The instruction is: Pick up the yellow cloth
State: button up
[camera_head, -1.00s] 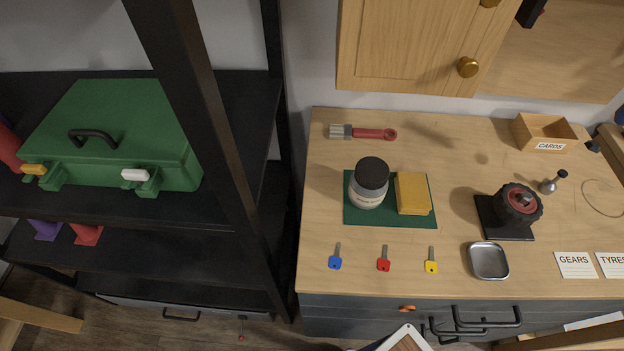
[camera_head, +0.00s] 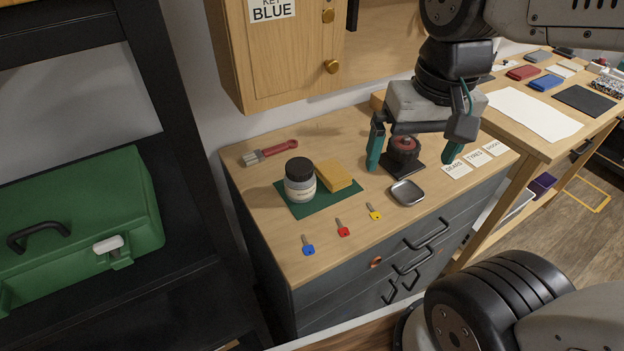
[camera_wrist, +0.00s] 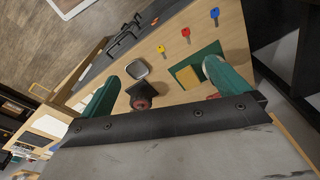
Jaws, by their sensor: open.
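The yellow cloth (camera_head: 334,177) is a folded block lying on a green mat (camera_head: 317,207), right beside a jar (camera_head: 300,180) with a black lid. In the wrist view the cloth (camera_wrist: 188,77) lies on the mat, between my spread fingers and nearer the right one. My gripper (camera_head: 412,160) is open and empty, with its green fingers apart. In the head view it hangs above the right part of the worktop, to the right of the cloth and apart from it. In the wrist view the jar is mostly hidden behind the right finger.
A metal tray (camera_head: 407,193), a yellow key (camera_head: 375,211), a red key (camera_head: 343,228) and a blue key (camera_head: 308,245) lie along the front. A brush (camera_head: 270,152) lies behind the mat. A cabinet (camera_head: 285,50) overhangs the back.

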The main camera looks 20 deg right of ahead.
jog(key=w+a+f+m, duration=0.1)
jog(key=w+f+m, duration=0.4)
jog(key=w, duration=0.5)
jog(key=m+g, duration=0.1)
jog(key=m, duration=0.7)
send_over(331, 171)
jog(key=f, duration=0.8)
jog(key=shift+s+d+f, duration=0.15)
jog(key=shift+s, duration=0.1)
jog(key=shift+m, duration=0.3)
jog(key=f, duration=0.6)
jog(key=shift+w+f, duration=0.2)
jog(key=shift+f, duration=0.6)
jog(key=c, duration=1)
